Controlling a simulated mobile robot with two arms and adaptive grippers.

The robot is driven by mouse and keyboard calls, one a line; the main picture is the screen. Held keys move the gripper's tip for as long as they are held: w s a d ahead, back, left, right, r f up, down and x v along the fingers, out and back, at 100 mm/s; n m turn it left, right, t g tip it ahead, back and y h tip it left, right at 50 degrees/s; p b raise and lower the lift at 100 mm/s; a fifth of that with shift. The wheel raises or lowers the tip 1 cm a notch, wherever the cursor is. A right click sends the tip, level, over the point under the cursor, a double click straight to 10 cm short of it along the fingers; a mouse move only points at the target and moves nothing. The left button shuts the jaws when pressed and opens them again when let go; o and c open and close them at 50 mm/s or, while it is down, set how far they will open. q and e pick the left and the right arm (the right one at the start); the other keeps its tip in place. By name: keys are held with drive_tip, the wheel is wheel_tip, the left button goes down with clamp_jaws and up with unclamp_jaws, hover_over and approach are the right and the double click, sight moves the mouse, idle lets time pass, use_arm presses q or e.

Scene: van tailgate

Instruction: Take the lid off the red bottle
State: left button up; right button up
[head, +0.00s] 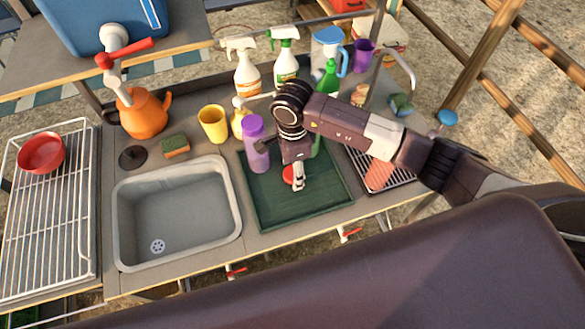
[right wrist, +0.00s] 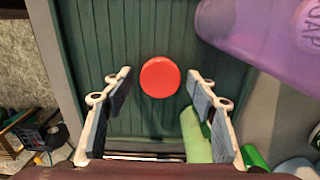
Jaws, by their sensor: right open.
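A round red top (right wrist: 160,77) shows from above in the right wrist view, over the dark green tray (right wrist: 150,20). It is smooth and unbroken; I cannot tell the lid from the bottle body below it. In the head view the red piece (head: 288,175) is partly hidden by my right gripper (head: 298,182), which points down over the tray (head: 262,219). In the right wrist view my right gripper (right wrist: 160,80) is open, its two fingers on either side of the red top, with gaps on both sides. My left gripper is not in view.
A purple bottle (head: 256,150) stands close left of my right gripper, and a green object (right wrist: 194,136) is near its right finger. A grey sink (head: 180,213) is left. Spray bottles (head: 245,72), a yellow cup (head: 213,124) and a curved tap (head: 397,62) stand behind.

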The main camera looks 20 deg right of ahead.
sight(292, 172)
wheel_tip(292, 172, up, 12)
drive_tip(key=b, duration=0.4)
drive_tip(key=shift+b, duration=0.3)
